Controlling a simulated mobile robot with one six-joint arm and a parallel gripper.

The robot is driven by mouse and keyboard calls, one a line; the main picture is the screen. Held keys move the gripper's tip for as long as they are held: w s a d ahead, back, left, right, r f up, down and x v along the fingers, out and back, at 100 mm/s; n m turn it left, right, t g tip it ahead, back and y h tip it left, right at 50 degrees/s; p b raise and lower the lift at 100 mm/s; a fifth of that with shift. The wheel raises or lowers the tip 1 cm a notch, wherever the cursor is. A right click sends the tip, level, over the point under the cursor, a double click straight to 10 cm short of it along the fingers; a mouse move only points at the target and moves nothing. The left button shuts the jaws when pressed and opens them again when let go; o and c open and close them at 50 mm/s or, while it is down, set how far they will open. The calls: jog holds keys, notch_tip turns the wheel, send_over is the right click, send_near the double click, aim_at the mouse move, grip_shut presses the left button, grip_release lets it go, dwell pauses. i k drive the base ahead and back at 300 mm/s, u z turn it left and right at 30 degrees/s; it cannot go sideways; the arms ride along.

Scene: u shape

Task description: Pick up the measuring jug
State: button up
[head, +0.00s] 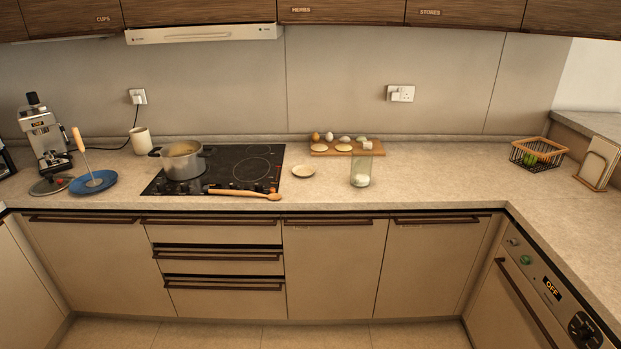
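A clear, upright glass vessel (361,171), which looks like the measuring jug, stands on the counter right of the hob. It has something white in its bottom, and no handle can be made out. It stands in front of a wooden board, and its rim overlaps the board in the picture. My gripper is not in view.
The wooden board (320,151) holds eggs and flat round pieces. A small dish (303,171) sits left of the vessel. The hob (238,164) carries a pot (181,161) and a wooden spoon (245,194). A wire basket (537,153) stands right; the counter (450,180) between is clear.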

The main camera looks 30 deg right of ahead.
aim_at(362, 163)
jog(key=u, duration=0.6)
jog(key=k, duration=0.8)
jog(key=z, duration=0.2)
jog(key=i, duration=1.7)
jog(key=u, duration=0.3)
